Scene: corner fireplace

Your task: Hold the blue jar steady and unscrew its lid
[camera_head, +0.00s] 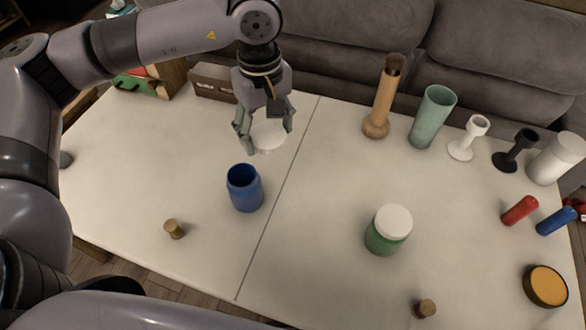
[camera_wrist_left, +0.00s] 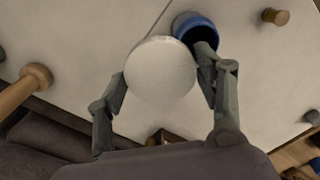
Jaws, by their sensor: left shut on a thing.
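The blue jar (camera_head: 245,188) stands upright and open on the white table, left of the seam; its dark inside shows. Its rim also shows in the left wrist view (camera_wrist_left: 190,22), partly hidden behind a finger. My left gripper (camera_head: 264,134) is shut on a round white lid (camera_head: 268,136), behind the jar in the head view and apart from it. In the left wrist view the lid (camera_wrist_left: 161,70) sits between the two fingers of the gripper (camera_wrist_left: 160,84). My right gripper is not in view.
A green jar with a white lid (camera_head: 388,230) stands right of the seam. Small corks (camera_head: 174,229) lie near the front. A wooden vase (camera_head: 382,98), a green cup (camera_head: 432,116), candle holders (camera_head: 468,138) and a white canister (camera_head: 556,158) stand at the back right.

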